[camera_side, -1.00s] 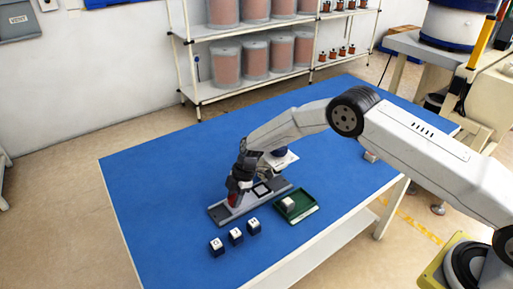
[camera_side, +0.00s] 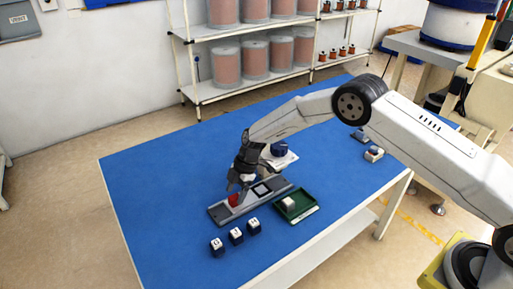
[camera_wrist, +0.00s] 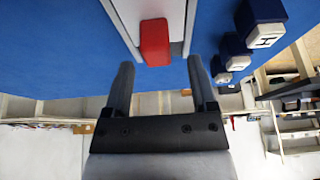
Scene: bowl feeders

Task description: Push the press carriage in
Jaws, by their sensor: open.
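The press carriage is a pale plate with a dark square frame (camera_side: 262,189) on a long grey rail (camera_side: 222,211), seen in the side view. A red block (camera_side: 233,200) sits at the carriage's left end. The red block (camera_wrist: 155,42) also shows in the wrist view, at the end of a white strip (camera_wrist: 127,18) between grey rail edges. My gripper (camera_side: 235,186) is just above the red block in the side view. In the wrist view my gripper (camera_wrist: 160,63) is open, its fingers spread wider than the red block. Nothing is held. Whether the fingers touch the block is not clear.
A green tray (camera_side: 307,214) with a pale cube (camera_side: 288,203) lies right of the rail. Several lettered dark cubes (camera_side: 236,235) stand in front. A white stand with a blue top (camera_side: 279,149) is behind. The blue table (camera_side: 160,190) is clear at left.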

